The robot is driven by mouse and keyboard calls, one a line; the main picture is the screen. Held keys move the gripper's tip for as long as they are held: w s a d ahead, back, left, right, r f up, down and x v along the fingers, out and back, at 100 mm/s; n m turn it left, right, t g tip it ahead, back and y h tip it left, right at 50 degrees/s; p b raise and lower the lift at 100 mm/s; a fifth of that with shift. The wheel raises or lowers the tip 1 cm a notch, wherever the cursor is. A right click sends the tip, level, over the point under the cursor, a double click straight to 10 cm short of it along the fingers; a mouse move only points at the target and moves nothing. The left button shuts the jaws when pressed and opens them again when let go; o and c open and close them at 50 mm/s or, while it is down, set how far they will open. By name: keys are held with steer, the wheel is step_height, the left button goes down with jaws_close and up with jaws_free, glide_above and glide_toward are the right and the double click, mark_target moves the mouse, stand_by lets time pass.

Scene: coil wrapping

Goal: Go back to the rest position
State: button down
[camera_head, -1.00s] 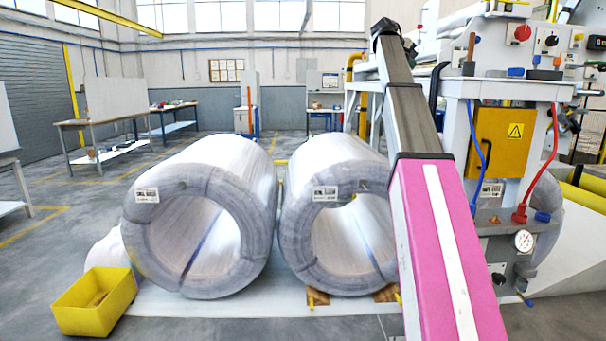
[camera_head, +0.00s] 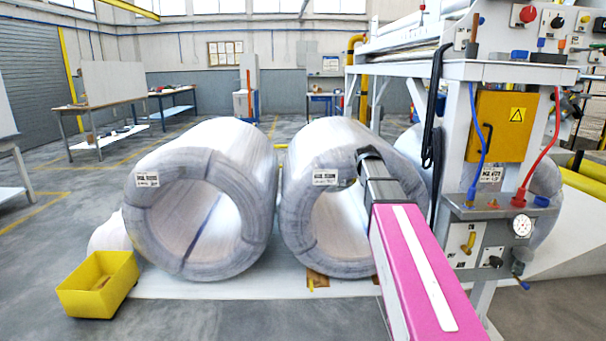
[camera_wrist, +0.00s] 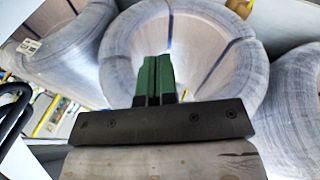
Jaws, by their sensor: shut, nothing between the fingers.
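In the wrist view my gripper (camera_wrist: 157,80) has its two green fingers together, with nothing between them. Behind the fingers is the open end of a wrapped coil (camera_wrist: 118,55). In the head view my pink and grey arm reaches forward from the lower right, and its far end lies in front of the right side of the middle wrapped coil (camera_head: 300,215). The gripper itself is hidden in the head view. A second wrapped coil (camera_head: 150,215) lies to the left. Another coil (camera_head: 408,150) shows partly behind the arm and machine.
A grey and white machine (camera_head: 500,72) with a yellow box (camera_head: 502,125), hoses and gauge stands close on the arm's right. A yellow bin (camera_head: 98,285) is at the front left. Workbenches (camera_head: 105,85) stand at the back left.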

steer(key=s+a+f+m+g+y, duration=0.1)
steer(key=s+a+f, duration=0.2)
steer(key=s+f, duration=0.6)
steer(key=s+a+f+m+g+y, duration=0.1)
steer(key=s+a+f, duration=0.2)
steer(key=s+f, duration=0.6)
steer(key=s+a+f+g+y, duration=0.1)
steer(key=s+a+f+y, duration=0.1)
steer(key=s+f, duration=0.7)
steer(key=shift+s+a+f+m, duration=0.35)
steer(key=shift+a+m, duration=0.05)
steer(key=shift+a, duration=0.4)
